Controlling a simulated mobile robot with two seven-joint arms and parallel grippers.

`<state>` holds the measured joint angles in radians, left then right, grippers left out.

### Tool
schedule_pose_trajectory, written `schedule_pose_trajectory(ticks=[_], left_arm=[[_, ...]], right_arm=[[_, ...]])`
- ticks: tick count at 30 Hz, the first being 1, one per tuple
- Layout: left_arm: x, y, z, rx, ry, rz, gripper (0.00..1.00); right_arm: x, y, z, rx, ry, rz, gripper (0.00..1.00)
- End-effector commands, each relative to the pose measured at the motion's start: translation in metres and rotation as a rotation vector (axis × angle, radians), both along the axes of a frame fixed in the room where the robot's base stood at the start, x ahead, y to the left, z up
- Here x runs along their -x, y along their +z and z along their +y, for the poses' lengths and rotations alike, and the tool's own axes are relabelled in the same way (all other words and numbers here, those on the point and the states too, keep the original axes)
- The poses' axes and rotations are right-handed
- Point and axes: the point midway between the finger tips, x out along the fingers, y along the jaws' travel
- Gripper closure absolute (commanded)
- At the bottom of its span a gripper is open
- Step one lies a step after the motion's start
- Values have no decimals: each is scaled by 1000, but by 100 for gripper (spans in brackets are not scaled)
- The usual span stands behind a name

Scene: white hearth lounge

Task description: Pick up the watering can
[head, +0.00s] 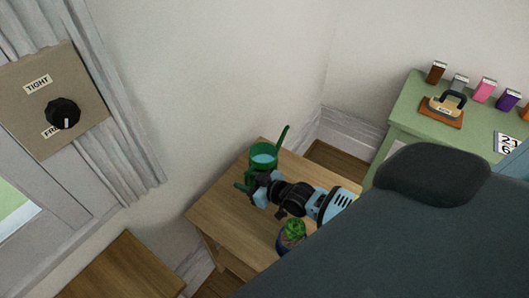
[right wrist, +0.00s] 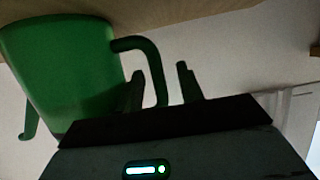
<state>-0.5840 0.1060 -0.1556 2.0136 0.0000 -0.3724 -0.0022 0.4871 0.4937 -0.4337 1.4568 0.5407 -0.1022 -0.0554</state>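The green watering can (head: 264,160) stands upright on the wooden table, with its spout pointing up and to the right. The fingers are apart, with a visible gap between the handle and the right-hand finger. In the head view my right gripper (head: 257,184) is at the can's near side, partly covering its handle. My left gripper is not in view.
A small potted plant (head: 291,236) stands on the wooden table (head: 222,214) close beside my right arm. A panel with a black knob (head: 62,113) is at the left.

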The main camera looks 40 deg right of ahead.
Motion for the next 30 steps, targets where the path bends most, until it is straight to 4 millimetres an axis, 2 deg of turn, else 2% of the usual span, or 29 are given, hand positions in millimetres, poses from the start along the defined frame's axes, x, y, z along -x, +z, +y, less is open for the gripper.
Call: schedule_pose_trajectory(ticks=[2, 10, 30], left_arm=[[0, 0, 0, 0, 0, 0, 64], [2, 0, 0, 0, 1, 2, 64], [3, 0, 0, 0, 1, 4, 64]], right_arm=[[0, 0, 0, 0, 0, 0, 65], [0, 0, 0, 0, 0, -1, 100], [0, 0, 0, 1, 0, 0, 100]])
